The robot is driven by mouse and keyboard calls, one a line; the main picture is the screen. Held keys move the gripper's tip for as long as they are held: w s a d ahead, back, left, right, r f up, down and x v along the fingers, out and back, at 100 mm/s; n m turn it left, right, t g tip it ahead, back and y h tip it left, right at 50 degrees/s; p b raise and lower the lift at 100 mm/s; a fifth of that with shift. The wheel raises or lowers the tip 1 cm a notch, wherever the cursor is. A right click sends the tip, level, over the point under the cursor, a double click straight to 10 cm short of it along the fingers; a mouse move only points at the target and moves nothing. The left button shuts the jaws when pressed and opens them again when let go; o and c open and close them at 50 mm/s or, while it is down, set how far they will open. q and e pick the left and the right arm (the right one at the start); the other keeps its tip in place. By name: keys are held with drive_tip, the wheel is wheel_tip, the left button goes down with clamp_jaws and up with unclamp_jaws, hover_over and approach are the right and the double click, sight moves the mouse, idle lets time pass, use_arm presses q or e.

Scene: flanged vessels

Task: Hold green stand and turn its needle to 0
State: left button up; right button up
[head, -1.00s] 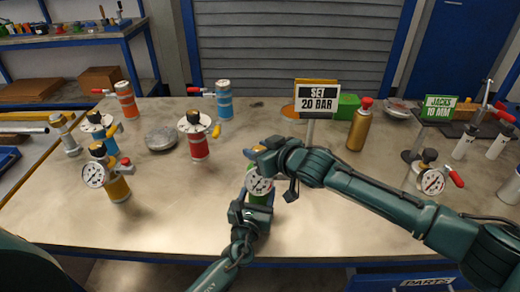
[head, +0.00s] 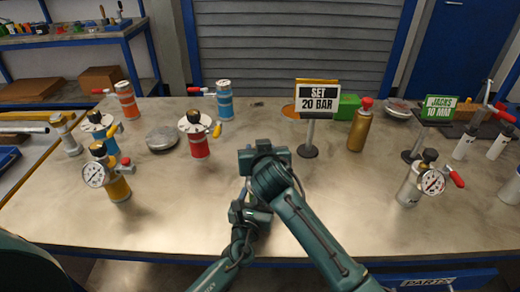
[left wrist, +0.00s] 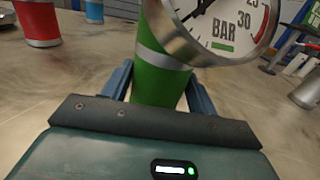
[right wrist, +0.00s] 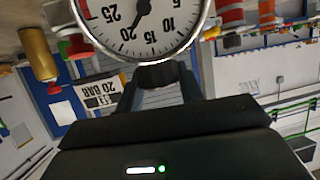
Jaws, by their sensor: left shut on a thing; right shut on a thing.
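The green stand (left wrist: 160,78) is upright between the fingers of my left gripper (left wrist: 165,90), shut on its body. Its round gauge (left wrist: 225,42) leans out in front, marked BAR; a dark thin needle part points to the lower left, its end cut off. In the right wrist view the gauge dial (right wrist: 155,40) appears upside down, with a stubby dark needle end toward 20. My right gripper (right wrist: 160,88) is shut on the black knob (right wrist: 160,74) above the dial. In the head view my arms hide the stand and gauge.
A "SET 20 BAR" sign (head: 317,97) stands behind, beside a brass canister (head: 360,128). A red stand (head: 198,140), a yellow stand with gauge (head: 117,185) and a grey disc (head: 162,138) are to the left. A silver gauge stand (head: 410,190) is at the right.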

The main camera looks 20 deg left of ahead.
idle(0.5)
drive_tip(key=o, duration=1)
wheel_tip(320, 180, up, 10)
